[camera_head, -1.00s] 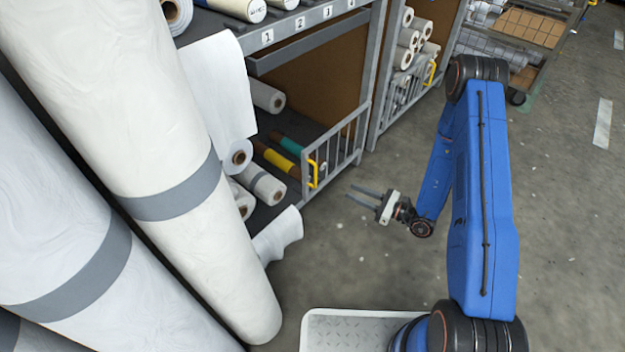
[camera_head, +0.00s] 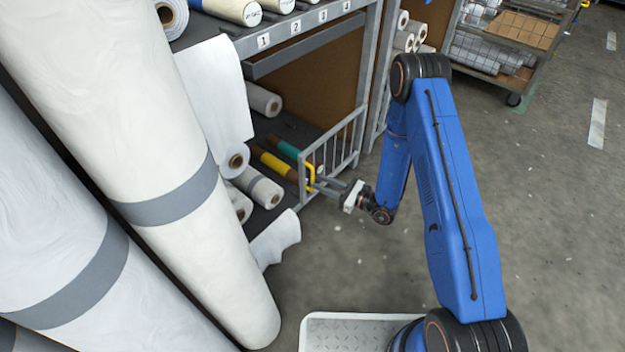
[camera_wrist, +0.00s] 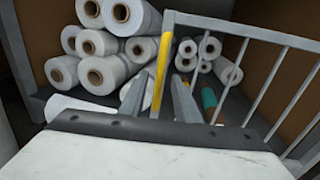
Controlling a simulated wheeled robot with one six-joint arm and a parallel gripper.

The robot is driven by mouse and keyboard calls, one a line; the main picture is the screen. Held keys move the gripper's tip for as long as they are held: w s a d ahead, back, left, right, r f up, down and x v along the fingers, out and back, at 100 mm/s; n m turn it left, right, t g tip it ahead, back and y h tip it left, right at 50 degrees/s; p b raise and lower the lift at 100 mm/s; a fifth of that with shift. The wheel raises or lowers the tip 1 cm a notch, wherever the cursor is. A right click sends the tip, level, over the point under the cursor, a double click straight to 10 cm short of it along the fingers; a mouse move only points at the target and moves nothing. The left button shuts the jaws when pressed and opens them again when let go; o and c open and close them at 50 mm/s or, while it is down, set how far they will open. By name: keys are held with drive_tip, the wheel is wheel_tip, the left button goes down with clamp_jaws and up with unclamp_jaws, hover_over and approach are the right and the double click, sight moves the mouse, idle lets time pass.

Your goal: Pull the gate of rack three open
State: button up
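The barred grey gate (camera_head: 343,137) stands across the right part of the lower bay of the near rack, below the number labels. Its yellow upright handle (camera_head: 309,178) is on its left edge. My gripper (camera_head: 318,186) is at this handle, reaching in from the right. In the wrist view the handle (camera_wrist: 161,70) stands between my two fingers (camera_wrist: 158,92), which are apart with a gap visible on each side of it. The gate's bars (camera_wrist: 262,75) run off to the right there. Whether the gate is latched cannot be seen.
Large wrapped rolls (camera_head: 150,150) lean along the left. A loaded cart (camera_head: 505,45) stands at the back. The floor (camera_head: 560,200) right of my arm is clear.

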sight(312, 189)
drive_tip(key=shift+x, duration=2.3)
clamp_jaws()
